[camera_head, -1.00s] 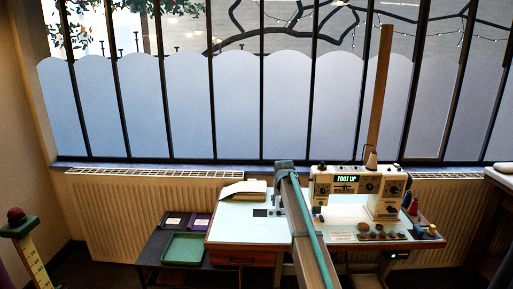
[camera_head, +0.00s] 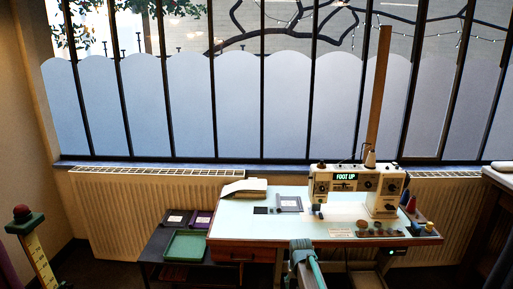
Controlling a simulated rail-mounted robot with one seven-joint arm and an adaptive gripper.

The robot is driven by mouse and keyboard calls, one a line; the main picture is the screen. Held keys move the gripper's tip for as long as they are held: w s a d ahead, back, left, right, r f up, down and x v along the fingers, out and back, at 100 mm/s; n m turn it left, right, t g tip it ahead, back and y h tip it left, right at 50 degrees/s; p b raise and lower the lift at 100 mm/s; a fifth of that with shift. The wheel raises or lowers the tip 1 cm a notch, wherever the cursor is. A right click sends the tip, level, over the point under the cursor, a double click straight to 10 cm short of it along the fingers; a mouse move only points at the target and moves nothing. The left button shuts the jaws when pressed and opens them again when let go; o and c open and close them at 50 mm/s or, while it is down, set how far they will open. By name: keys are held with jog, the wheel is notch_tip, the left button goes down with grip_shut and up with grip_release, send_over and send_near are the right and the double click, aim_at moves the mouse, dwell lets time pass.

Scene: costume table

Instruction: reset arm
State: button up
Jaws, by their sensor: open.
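Part of my arm (camera_head: 304,264), grey with a teal strip, rises from the bottom edge in front of the sewing table (camera_head: 250,222). I see no gripper fingers in this view. The white sewing machine (camera_head: 322,188) stands on the right half of the table, its green display reading "FOOT UP". A grey square with a pale centre (camera_head: 289,204) lies on the table to the left of the machine, with a small dark square (camera_head: 260,210) beside it.
A green tray (camera_head: 187,245) and two small dark boxes sit on a low dark stand at the left. A white stack (camera_head: 244,187) lies at the table's back left. Thread spools (camera_head: 411,204) stand at the right. A radiator and barred window are behind.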

jog(key=s+d+f+g, duration=0.1)
jog(key=s+f, duration=0.2)
jog(key=s, duration=0.9)
jog(key=s+d+f+g, duration=0.1)
jog(key=s+f, duration=0.3)
jog(key=s, duration=0.8)
jog(key=s+f+g, duration=0.3)
jog(key=s+f, duration=0.6)
jog(key=s, duration=0.6)
jog(key=s+f+g, duration=0.3)
jog(key=s+f, duration=0.6)
jog(key=s, duration=0.5)
jog(key=shift+s+a+f+g, duration=0.15)
jog(key=shift+s+f+g, duration=0.05)
jog(key=shift+s+g, duration=0.2)
